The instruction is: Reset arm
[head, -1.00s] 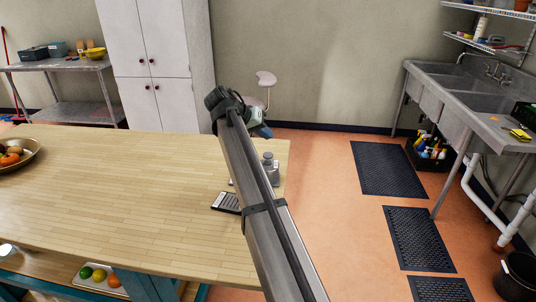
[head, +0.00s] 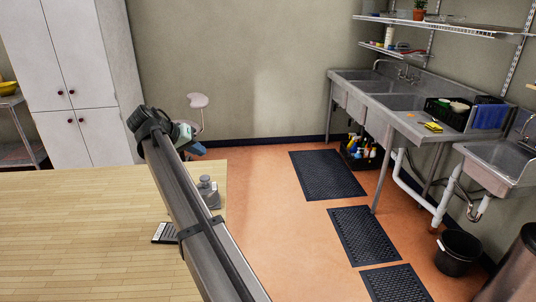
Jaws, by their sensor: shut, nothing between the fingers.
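My arm reaches out over the right end of the wooden table. My gripper (head: 194,149) is small at the arm's far end, above the table's far right corner and clear of the tabletop. It is shut, and I see nothing held in it. The fingers are partly hidden by the wrist.
The wooden table (head: 80,235) holds a grey device (head: 207,190) and a dark grater-like item (head: 166,232) beside my arm. A stool (head: 198,101) stands behind. Sinks (head: 400,97) line the right wall. Floor with dark mats (head: 327,174) lies open between.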

